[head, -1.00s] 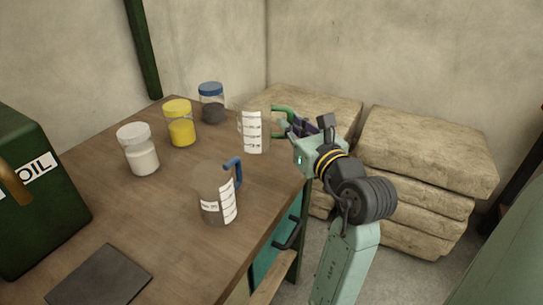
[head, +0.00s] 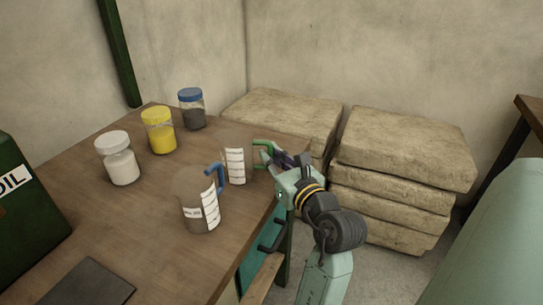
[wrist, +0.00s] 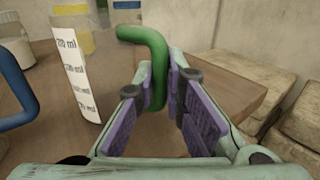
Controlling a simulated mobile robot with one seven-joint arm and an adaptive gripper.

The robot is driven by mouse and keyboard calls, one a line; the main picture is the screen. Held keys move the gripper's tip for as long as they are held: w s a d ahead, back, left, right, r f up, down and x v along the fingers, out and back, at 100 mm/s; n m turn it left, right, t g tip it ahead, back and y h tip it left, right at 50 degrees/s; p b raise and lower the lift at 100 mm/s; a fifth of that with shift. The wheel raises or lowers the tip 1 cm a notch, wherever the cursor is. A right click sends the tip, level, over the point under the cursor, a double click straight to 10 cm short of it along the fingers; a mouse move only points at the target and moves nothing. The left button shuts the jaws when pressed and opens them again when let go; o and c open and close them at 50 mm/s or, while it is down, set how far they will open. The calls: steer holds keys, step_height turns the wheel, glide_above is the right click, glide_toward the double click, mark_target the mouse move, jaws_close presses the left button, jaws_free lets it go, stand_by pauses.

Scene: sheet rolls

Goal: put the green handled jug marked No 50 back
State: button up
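The green handled jug (head: 237,163) is a clear vessel with a white scale strip, upright at the right side of the wooden bench. Its No 50 marking is not readable. Its green handle (wrist: 157,60) is between the purple pads of my gripper (wrist: 161,88) in the wrist view, and the pads appear closed on it. In the head view my gripper (head: 277,157) reaches the handle from the right. I cannot tell for certain whether the jug's base touches the bench.
A blue-handled jug (head: 199,203) stands nearer on the bench (head: 130,230). White-lidded (head: 119,160), yellow (head: 158,132) and blue-lidded (head: 192,110) jars stand behind to the left. A dark pad (head: 85,285) lies at front left. Stacked sacks (head: 395,150) are beyond the bench's right edge.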

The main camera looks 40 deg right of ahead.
steer(key=o, duration=0.4)
steer(key=shift+r, duration=0.2)
steer(key=b+v, duration=0.1)
steer(key=v, duration=1.1)
steer(key=shift+b, duration=0.3)
